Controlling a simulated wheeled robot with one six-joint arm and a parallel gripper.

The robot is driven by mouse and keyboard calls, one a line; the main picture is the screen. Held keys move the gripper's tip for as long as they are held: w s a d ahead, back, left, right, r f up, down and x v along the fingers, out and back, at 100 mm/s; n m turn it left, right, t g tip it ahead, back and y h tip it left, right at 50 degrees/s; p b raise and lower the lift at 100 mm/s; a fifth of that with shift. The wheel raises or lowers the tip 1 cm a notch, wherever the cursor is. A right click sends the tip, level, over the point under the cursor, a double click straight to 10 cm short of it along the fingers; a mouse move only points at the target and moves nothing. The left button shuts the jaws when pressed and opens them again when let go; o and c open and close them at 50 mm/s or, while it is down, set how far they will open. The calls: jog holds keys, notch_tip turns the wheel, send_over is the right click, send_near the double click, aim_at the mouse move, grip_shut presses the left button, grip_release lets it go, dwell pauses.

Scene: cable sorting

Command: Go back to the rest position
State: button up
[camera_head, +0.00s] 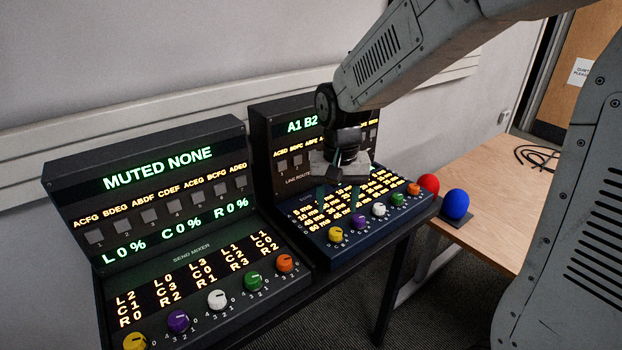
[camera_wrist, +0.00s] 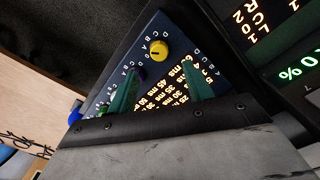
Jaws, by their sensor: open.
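My gripper (camera_head: 338,195) hangs from my arm over the lower panel of the right console (camera_head: 262,150). Its fingers also show in the wrist view (camera_wrist: 160,90), spread apart with nothing between them. The panel beneath has lit text rows and a yellow knob (camera_head: 335,234), which also shows in the wrist view (camera_wrist: 158,50), beyond the fingers and apart from them. Purple, white, green and orange knobs run to the right of it. I cannot tell the exact height of the fingertips above the panel.
The left console (camera_head: 190,257), labelled SEND MIXER, stands close beside, with its own coloured knobs. A red ball (camera_head: 428,184) and a blue ball (camera_head: 456,204) sit to the right. A wooden table (camera_head: 480,165) bears a dark cable (camera_head: 537,156). A wall stands behind the consoles.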

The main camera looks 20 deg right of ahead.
jog(key=shift+s, duration=0.15)
jog(key=s+d+r+n, duration=0.1)
jog(key=s+r, duration=0.2)
jog(key=s, duration=0.4)
jog(key=s+d+r+n+t, duration=0.1)
jog(key=s+r, duration=0.2)
jog(key=s, duration=0.4)
jog(key=s+d+r+n, duration=0.1)
jog(key=s+r, duration=0.2)
jog(key=s, duration=0.4)
jog(key=shift+s+d+n, duration=0.15)
jog(key=shift+s+n, duration=0.15)
jog(key=shift+s, duration=0.1)
dwell(0.3)
